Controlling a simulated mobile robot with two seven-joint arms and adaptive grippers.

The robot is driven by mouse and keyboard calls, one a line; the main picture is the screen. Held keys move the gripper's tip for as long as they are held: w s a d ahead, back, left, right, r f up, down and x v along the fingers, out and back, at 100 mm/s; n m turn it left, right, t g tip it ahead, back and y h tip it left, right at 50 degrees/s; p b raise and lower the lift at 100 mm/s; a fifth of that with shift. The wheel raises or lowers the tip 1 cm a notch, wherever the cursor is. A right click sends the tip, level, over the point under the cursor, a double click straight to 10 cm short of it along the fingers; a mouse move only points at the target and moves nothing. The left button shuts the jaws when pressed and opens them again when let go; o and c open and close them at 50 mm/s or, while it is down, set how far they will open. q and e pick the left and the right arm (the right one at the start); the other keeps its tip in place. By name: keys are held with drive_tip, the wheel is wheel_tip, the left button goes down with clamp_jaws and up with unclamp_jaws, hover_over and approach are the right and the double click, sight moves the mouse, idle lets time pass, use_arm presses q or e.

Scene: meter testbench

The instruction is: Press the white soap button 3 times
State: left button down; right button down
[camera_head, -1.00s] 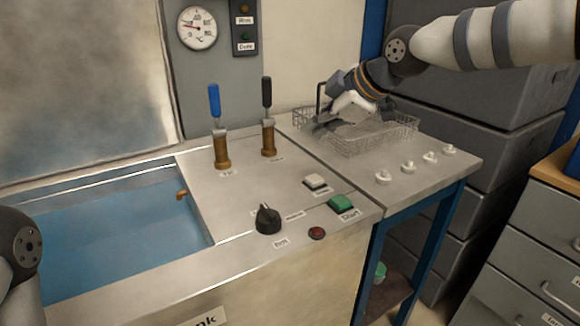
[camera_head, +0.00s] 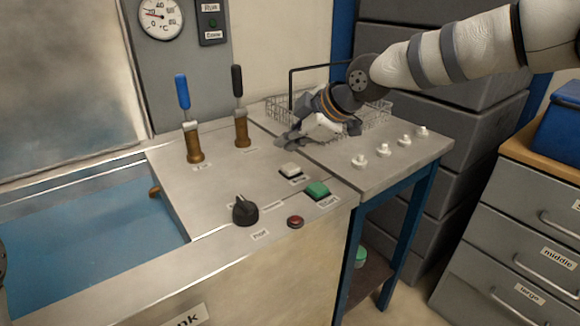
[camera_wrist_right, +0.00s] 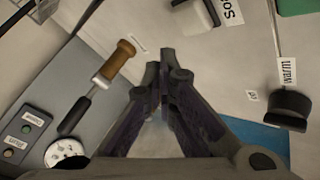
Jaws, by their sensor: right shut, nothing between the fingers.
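The white soap button (camera_head: 290,170) is on the steel bench top, just behind the green start button (camera_head: 317,190). In the right wrist view the white button (camera_wrist_right: 198,12) shows at the top edge, beside its partly cut-off soap label. My right gripper (camera_head: 284,141) is shut and empty, above the bench behind the soap button and apart from it. Its closed fingertips (camera_wrist_right: 168,68) also show in the right wrist view, below and left of the button. My left gripper is out of view; only a dark bit of my left arm shows at the left edge.
A black knob (camera_head: 245,211) and a red button (camera_head: 295,222) are near the front edge. Two levers, blue-handled (camera_head: 184,95) and black-handled (camera_head: 238,85), stand upright behind. A wire basket (camera_head: 375,110) and several white pegs (camera_head: 382,150) are on the right table. A water tank (camera_head: 90,240) lies left.

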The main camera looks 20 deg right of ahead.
sight(289, 169)
drive_tip(key=shift+f, duration=1.25)
drive_tip(key=shift+f, duration=0.1)
idle(0.4)
drive_tip(key=shift+f, duration=0.3)
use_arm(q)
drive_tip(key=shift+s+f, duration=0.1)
use_arm(e)
drive_tip(key=shift+f, duration=0.5)
idle(0.6)
drive_tip(key=shift+r, duration=0.9)
drive_tip(key=shift+r+p, duration=0.3)
drive_tip(key=shift+r, duration=2.25)
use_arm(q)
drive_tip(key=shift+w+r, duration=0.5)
